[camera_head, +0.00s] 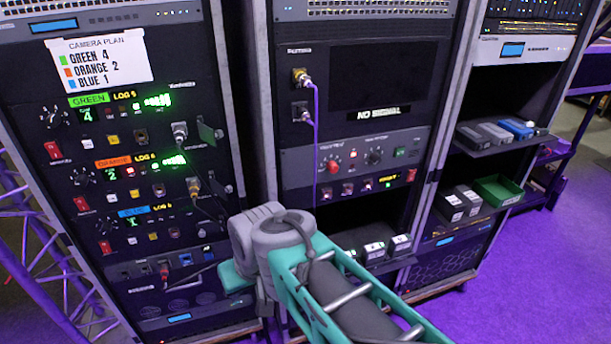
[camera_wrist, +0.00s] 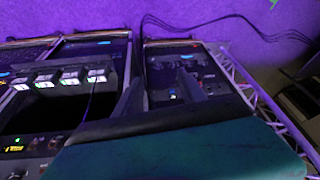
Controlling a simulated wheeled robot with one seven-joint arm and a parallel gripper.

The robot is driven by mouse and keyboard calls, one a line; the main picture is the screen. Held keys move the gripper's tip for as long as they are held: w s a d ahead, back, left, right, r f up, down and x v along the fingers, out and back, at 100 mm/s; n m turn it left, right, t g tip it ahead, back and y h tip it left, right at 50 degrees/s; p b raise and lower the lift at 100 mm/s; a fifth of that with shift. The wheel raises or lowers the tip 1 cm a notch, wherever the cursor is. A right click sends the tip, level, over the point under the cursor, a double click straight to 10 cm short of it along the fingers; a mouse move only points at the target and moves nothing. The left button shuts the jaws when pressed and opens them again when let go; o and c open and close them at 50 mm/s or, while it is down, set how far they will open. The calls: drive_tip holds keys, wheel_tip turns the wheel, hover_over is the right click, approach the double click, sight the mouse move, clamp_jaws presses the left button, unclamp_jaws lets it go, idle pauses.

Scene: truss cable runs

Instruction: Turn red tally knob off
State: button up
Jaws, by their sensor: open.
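The red knob (camera_head: 332,166) sits at the left of the panel in the middle rack, with a small red light beside it and a black knob (camera_head: 374,156) to its right. My gripper (camera_head: 232,277) is low in front of the left rack, below and left of the red knob and well apart from it. It is partly hidden behind my grey wrist; its fingertips do not show clearly, and nothing is seen held. In the wrist view a dark teal surface of mine fills the lower part, and the red knob cannot be made out for sure.
The left rack (camera_head: 228,110) holds camera rows and a camera plan card (camera_head: 98,62). A purple cable (camera_head: 316,130) hangs left of the red knob. Small labelled boxes (camera_head: 374,251) stand in the bay below. The right rack has a green tray (camera_head: 498,190). Purple floor is clear at right.

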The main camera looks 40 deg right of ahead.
drive_tip(key=w+d+f+m+t+y+b, duration=0.1)
drive_tip(key=w+d+f+m+t+b, duration=0.2)
drive_tip(key=w+d+m, duration=0.4)
drive_tip(key=m+t+h+b, duration=0.5)
drive_tip(key=m+t, duration=0.5)
drive_tip(key=m, duration=1)
approach(335, 170)
drive_tip(key=x, duration=0.2)
drive_tip(key=shift+n, duration=0.3)
drive_tip(key=x, duration=0.7)
drive_tip(key=shift+r+p, duration=0.1)
drive_tip(key=shift+p, duration=0.25)
drive_tip(key=shift+c, duration=0.5)
clamp_jaws()
